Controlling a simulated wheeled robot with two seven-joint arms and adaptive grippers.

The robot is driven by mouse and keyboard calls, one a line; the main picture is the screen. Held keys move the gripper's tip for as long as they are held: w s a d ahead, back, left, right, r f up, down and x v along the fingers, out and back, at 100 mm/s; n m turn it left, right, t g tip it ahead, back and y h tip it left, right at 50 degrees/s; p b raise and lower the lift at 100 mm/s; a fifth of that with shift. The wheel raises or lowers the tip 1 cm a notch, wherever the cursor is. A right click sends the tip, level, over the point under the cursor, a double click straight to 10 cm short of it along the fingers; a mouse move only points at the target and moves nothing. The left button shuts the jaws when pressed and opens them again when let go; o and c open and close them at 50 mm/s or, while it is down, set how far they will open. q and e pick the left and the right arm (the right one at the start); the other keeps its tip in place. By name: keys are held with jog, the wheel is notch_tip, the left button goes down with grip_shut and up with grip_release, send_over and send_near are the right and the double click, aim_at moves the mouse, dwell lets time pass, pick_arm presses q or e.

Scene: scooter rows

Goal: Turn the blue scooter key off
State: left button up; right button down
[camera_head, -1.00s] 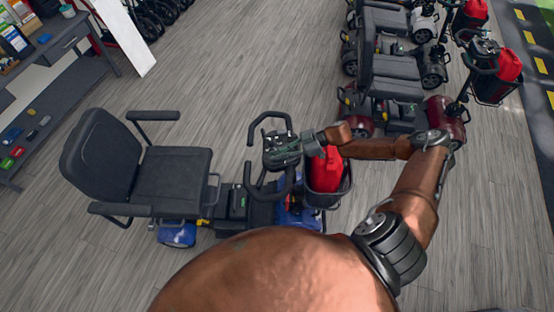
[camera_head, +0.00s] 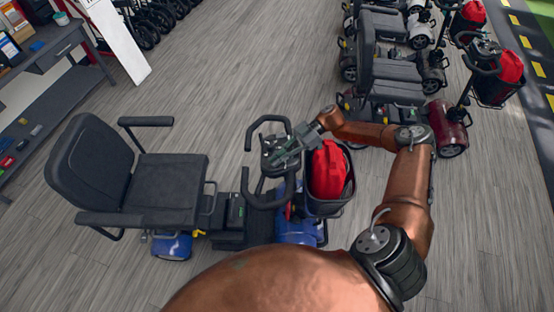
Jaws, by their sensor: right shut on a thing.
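The blue scooter (camera_head: 297,229) stands in front of me, with its black seat (camera_head: 165,185) to the left and its tiller console (camera_head: 275,152) between black looped handlebars. My right gripper (camera_head: 284,158) is over the console, its fingers pointing down-left at it. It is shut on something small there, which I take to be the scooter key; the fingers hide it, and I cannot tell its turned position. My left gripper is not in view.
A black basket (camera_head: 331,205) with a red bag (camera_head: 327,170) hangs on the scooter's front, close under my right forearm. A red scooter (camera_head: 447,125) and others stand in a row at upper right. A grey workbench (camera_head: 65,50) is at upper left. Wooden floor is clear between.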

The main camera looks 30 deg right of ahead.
jog(key=c, duration=2)
grip_release()
jog(key=shift+o, duration=0.2)
jog(key=v, duration=1.2)
